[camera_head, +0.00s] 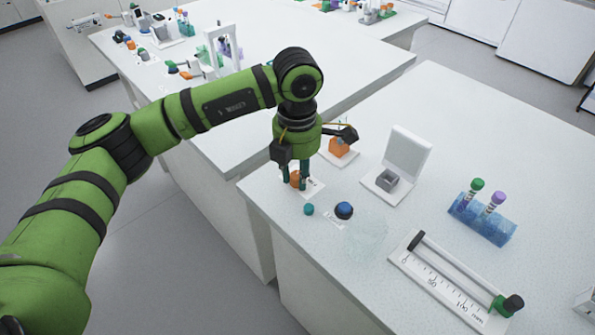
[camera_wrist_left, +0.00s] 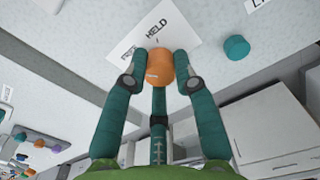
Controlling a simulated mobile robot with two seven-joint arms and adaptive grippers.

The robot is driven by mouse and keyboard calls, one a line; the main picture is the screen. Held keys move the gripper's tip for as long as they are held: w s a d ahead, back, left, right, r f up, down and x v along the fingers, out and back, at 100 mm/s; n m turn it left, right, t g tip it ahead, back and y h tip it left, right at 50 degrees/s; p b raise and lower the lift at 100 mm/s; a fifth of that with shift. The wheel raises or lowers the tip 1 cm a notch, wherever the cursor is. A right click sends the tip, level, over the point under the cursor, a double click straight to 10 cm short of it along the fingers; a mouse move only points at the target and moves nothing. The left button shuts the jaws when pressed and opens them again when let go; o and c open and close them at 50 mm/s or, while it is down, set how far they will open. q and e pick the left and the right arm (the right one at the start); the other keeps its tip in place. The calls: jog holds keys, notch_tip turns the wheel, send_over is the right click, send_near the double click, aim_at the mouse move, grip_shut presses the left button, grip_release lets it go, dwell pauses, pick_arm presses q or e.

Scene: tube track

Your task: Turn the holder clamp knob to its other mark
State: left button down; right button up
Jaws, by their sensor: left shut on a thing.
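The holder clamp knob is an orange round knob (camera_head: 295,180) on a white label plate (camera_head: 315,187) near the left edge of the near table. In the left wrist view, the knob (camera_wrist_left: 160,65) sits between the teal fingers, and its plate (camera_wrist_left: 165,32) reads "HELD" beside a second word partly hidden by a finger. My left gripper (camera_head: 303,178) points down and is shut on the knob; it also shows in the left wrist view (camera_wrist_left: 160,72). The knob's pointer cannot be made out. My right gripper is out of view.
A teal cylinder (camera_head: 308,209) and a blue knob (camera_head: 343,210) stand close by. An orange block (camera_head: 341,148), an open white-lidded box (camera_head: 408,153), a blue tube rack (camera_head: 483,220) and a ruled slide track (camera_head: 450,285) are farther right.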

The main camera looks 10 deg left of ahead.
aim_at(296, 175)
pick_arm(q)
jog(key=shift+a, duration=0.1)
jog(key=c, duration=1)
grip_release()
notch_tip(296, 175, up, 12)
jog(key=shift+s+f, duration=0.1)
